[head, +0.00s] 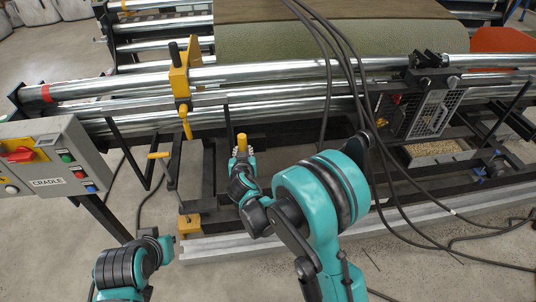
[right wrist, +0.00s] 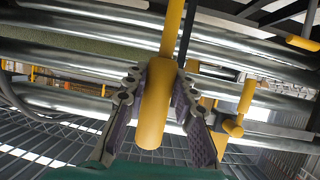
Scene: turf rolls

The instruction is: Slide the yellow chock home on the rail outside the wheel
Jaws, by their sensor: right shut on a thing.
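My right gripper (head: 243,154) is shut on an upright yellow handle (head: 242,141), left of centre in the head view. In the right wrist view the gripper (right wrist: 157,85) has a finger on each side of the rounded yellow handle (right wrist: 153,115), from which a thin yellow rod runs upward. What the handle joins to is hidden. A yellow block, likely the chock (head: 189,225), sits low by the left end of the grey floor rail (head: 300,228). A dark rod with a yellow T-handle (head: 158,155) stands above it. I cannot make out the wheel. My left gripper is not in view.
The grey CRADLE control box (head: 45,160) stands at the left, near my left arm. Long steel rollers (head: 270,75) and a yellow bracket (head: 180,80) cross behind my right gripper. Black cables hang at the right. Bare floor shows in front of the rail.

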